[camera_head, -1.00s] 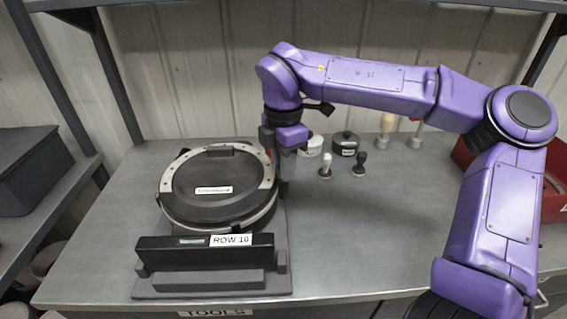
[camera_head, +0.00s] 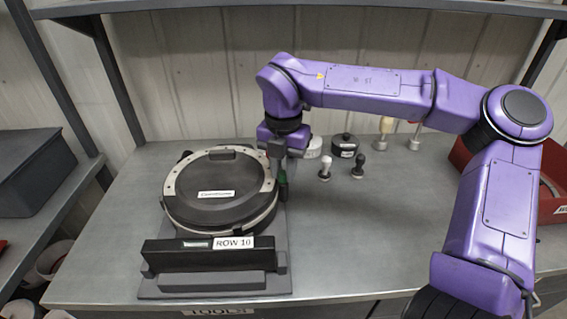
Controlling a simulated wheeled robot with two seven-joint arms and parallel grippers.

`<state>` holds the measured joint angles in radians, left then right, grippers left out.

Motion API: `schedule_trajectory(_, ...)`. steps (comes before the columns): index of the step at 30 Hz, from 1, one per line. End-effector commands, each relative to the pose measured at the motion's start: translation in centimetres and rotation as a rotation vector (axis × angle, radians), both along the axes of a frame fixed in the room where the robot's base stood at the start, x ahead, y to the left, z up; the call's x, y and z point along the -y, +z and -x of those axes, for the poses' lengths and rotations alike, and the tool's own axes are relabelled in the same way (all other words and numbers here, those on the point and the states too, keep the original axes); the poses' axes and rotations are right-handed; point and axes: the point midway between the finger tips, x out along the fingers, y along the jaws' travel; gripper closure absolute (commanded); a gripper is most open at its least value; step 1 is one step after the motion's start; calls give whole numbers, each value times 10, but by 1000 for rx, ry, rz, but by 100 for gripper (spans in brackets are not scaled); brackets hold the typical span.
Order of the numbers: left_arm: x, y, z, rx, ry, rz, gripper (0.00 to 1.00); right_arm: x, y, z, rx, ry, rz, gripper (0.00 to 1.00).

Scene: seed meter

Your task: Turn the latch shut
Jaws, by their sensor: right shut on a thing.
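The seed meter (camera_head: 222,205) is a round dark housing with a light rim and a black labelled lid, set on a grey stand (camera_head: 215,284) at the left of the bench. My right gripper (camera_head: 281,178) points down at the right edge of the meter. My left gripper is not in view.
White (camera_head: 313,147) and black (camera_head: 345,145) round containers stand behind the gripper. Two small knobbed tools (camera_head: 325,168) stand right of it, and a red bin (camera_head: 552,200) is at the far right. The bench middle is clear below my right arm.

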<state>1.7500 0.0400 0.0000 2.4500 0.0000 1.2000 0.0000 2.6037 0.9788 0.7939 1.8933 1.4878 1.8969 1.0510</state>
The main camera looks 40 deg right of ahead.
Motion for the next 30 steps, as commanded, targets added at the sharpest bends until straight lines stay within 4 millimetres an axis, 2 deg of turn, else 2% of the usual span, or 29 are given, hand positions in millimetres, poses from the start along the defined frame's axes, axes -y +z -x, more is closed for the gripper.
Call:
schedule_trajectory(18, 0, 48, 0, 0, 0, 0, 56, 0, 6, -1, 2, 573, -1, 100)
schedule_trajectory(30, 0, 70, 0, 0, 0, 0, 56, -1, 4, -1, 3, 827, 0, 100)
